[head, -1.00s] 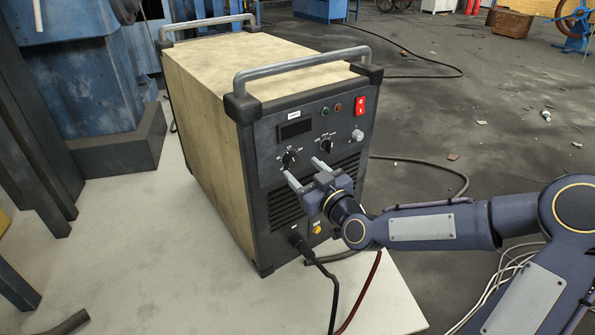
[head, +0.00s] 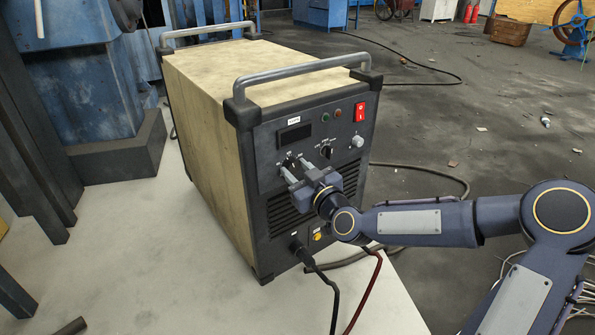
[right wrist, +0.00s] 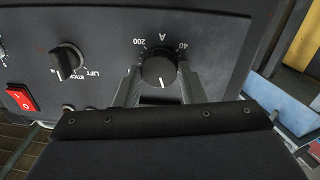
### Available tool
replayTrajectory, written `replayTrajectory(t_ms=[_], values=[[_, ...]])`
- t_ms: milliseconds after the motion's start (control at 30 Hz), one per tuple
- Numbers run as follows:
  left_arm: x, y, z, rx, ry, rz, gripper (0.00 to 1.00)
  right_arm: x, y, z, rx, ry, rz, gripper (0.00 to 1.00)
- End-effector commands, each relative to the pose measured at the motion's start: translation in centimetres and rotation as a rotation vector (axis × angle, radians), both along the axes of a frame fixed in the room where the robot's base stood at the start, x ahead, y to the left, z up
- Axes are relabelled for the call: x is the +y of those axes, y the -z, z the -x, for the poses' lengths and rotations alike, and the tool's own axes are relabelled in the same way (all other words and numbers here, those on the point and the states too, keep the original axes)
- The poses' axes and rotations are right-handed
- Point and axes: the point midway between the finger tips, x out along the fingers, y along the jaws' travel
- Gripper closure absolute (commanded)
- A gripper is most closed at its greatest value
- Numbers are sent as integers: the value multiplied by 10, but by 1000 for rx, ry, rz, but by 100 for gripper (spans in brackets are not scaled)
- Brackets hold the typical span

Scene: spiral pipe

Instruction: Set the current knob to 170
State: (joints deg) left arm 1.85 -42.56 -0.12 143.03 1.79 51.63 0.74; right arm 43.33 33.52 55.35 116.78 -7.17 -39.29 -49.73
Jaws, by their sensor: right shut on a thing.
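The current knob (right wrist: 160,68) is a black round knob on the dark front panel of the welding machine (head: 211,80). In the right wrist view, printed marks 200, A and 40 lie around it, and a small pale mark shows on its face. The knob also shows small in the head view (head: 289,161), partly behind my fingers. My right gripper (head: 296,168) is shut on the knob, with one finger on each side of it; it also shows in the right wrist view (right wrist: 157,88). My left gripper is not in view.
A second selector knob (head: 326,151) sits right of the current knob, with a red switch (head: 360,111) above it. A black cable (head: 322,272) and a red cable (head: 367,290) hang below. The machine stands on a pale floor slab (head: 180,270).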

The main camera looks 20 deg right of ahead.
Motion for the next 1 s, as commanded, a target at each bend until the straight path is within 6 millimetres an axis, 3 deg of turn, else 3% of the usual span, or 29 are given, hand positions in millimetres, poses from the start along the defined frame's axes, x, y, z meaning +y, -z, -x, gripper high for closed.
replayTrajectory(t_ms=[367, 1000], values=[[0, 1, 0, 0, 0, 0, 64, -1, 0, 0, 38, 1, -104, 86], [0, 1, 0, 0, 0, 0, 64, -3, -1, -1, 235, 2, -646, 86]])
